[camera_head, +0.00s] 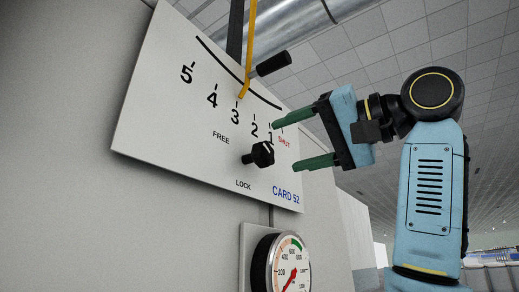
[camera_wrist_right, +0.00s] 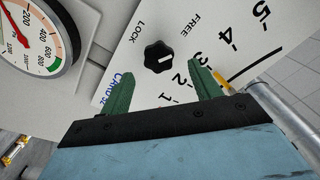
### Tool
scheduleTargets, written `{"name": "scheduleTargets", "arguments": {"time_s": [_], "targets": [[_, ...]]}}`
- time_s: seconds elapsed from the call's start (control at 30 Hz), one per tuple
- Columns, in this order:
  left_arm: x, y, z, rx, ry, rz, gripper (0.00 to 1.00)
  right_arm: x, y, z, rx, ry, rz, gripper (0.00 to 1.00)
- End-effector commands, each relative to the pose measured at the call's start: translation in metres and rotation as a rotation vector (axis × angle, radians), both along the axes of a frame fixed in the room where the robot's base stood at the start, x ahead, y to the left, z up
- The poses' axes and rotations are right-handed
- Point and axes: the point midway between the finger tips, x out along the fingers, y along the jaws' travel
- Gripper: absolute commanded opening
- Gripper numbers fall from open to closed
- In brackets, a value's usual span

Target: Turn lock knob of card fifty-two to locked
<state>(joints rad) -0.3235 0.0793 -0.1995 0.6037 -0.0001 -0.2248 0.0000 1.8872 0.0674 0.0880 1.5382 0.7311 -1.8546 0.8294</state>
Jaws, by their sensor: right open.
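The lock knob (camera_head: 260,155) is a small black lobed knob on the white card 52 plate (camera_head: 150,140), near the words FREE and LOCK. My left gripper is not in view.
A yellow lever (camera_head: 250,50) with a black handle (camera_head: 273,65) crosses the plate's upper part, its tip near 3 on the scale. A round pressure gauge (camera_head: 288,265) is mounted below the plate. Open hall space lies to the right.

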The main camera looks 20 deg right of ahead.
Motion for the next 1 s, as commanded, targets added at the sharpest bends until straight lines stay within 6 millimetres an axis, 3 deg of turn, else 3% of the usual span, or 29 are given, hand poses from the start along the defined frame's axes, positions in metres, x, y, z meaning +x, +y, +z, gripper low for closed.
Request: {"name": "scheduleTargets", "arguments": {"time_s": [0.1, 0.3, 0.4, 0.8, 1.0], "targets": [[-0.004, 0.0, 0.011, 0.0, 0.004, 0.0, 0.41, 0.021, 0.017, 0.002, -0.001, 0.003, 0.003, 0.63], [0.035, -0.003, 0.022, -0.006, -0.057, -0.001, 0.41, 0.048, 0.037, 0.001, -0.001, 0.003, 0.0, 0.63], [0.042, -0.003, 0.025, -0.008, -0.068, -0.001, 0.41, 0.055, 0.043, 0.001, 0.0, 0.001, -0.001, 0.63], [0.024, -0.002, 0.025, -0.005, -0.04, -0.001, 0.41, 0.061, 0.047, 0.0, 0.0, -0.001, -0.001, 0.63], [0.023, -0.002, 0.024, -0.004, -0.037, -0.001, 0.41, 0.061, 0.047, 0.0, 0.0, 0.0, -0.001, 0.37]]}}
